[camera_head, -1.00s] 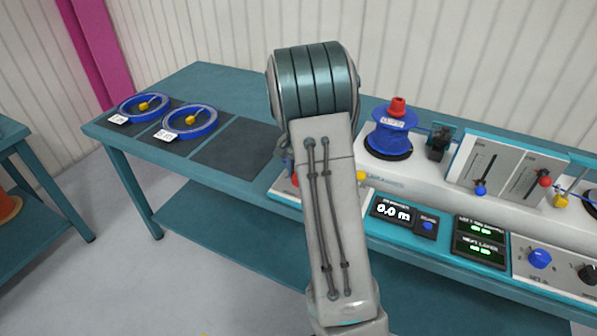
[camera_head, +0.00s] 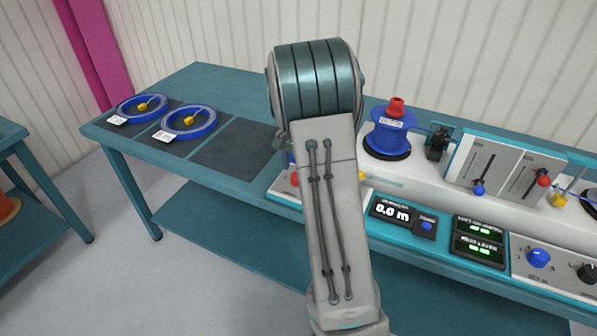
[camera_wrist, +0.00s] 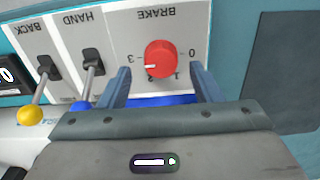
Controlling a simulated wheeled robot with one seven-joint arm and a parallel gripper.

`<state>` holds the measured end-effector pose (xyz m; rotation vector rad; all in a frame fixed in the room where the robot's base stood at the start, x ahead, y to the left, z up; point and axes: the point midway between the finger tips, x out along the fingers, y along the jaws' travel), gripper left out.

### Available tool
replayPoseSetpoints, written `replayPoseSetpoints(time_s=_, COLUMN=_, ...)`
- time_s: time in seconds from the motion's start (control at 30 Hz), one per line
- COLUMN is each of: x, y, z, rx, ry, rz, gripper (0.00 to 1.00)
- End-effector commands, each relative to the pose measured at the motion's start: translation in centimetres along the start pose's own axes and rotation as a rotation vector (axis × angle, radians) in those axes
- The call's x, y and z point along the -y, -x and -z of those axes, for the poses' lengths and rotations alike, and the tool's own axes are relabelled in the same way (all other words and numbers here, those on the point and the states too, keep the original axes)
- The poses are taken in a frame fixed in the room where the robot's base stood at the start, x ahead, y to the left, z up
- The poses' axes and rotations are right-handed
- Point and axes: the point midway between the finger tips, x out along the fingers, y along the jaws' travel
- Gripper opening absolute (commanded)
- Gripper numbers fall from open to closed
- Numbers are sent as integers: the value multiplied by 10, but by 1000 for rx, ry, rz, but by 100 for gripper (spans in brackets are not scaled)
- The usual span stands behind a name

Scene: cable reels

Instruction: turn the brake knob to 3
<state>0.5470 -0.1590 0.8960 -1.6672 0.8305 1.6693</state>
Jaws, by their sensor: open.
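The red brake knob (camera_wrist: 161,58) sits on the panel marked BRAKE (camera_wrist: 158,28), which appears upside down in the wrist view. Its white mark points left, near the 3 and slightly to the 2 side; I cannot tell whether it lines up exactly. The 0 is on the right, with 1 and 2 below. My gripper (camera_wrist: 161,70) is open, its blue fingers apart to the left and right of the knob, with no clear contact. In the head view my arm hides the knob.
Beside the knob are the HAND lever (camera_wrist: 92,65) and the yellow-tipped BACK lever (camera_wrist: 42,80). In the head view, a blue reel (camera_head: 388,135) stands right of my arm and two blue coils (camera_head: 188,122) lie on the left of the bench (camera_head: 215,88).

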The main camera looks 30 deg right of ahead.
Motion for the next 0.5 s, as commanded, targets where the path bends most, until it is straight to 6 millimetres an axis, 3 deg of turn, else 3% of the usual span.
replayPoseSetpoints(time_s=0.3, x=0, y=74, z=0, rx=-2, ry=0, rz=2, gripper=58)
replayPoseSetpoints(time_s=0.5, x=-1, y=102, z=0, rx=0, ry=0, rz=0, gripper=58)
